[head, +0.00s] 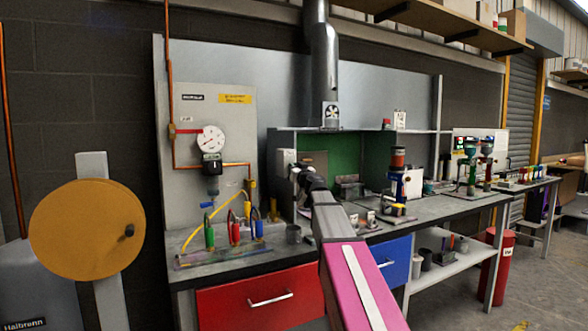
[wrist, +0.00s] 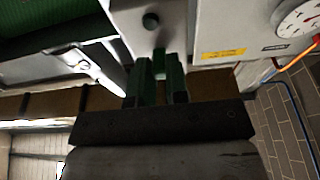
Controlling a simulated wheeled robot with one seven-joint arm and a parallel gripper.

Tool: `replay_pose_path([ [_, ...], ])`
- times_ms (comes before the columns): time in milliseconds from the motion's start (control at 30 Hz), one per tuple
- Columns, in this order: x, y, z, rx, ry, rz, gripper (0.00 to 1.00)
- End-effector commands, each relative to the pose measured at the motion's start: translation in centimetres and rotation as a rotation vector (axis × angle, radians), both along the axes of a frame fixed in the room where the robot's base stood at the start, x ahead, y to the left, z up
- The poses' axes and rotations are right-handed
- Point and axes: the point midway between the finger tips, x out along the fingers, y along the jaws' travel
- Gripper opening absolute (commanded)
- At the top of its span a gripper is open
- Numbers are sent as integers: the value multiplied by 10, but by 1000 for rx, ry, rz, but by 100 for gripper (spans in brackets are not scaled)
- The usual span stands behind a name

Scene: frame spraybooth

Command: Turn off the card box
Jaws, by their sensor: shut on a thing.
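A pale grey box (head: 285,160), which looks like the card box, is mounted at the left edge of the green-lined booth. In the head view my gripper (head: 296,172) is at the box, and my arm partly hides the front. How the green piece joins the housing is unclear.
A pressure gauge (head: 211,139) with copper pipes is on the panel to the left. The booth's green interior (head: 345,150) opens to the right, with small equipment on the worktop.

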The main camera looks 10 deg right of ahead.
Motion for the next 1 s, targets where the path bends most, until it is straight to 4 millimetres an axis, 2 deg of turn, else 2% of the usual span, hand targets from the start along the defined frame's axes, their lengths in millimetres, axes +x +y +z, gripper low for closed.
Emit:
replay_pose_path([
  [600, 3, 1, -10, 73, -218, 0, 0],
  [1000, 4, 1, -12, 98, -303, 1, 0],
])
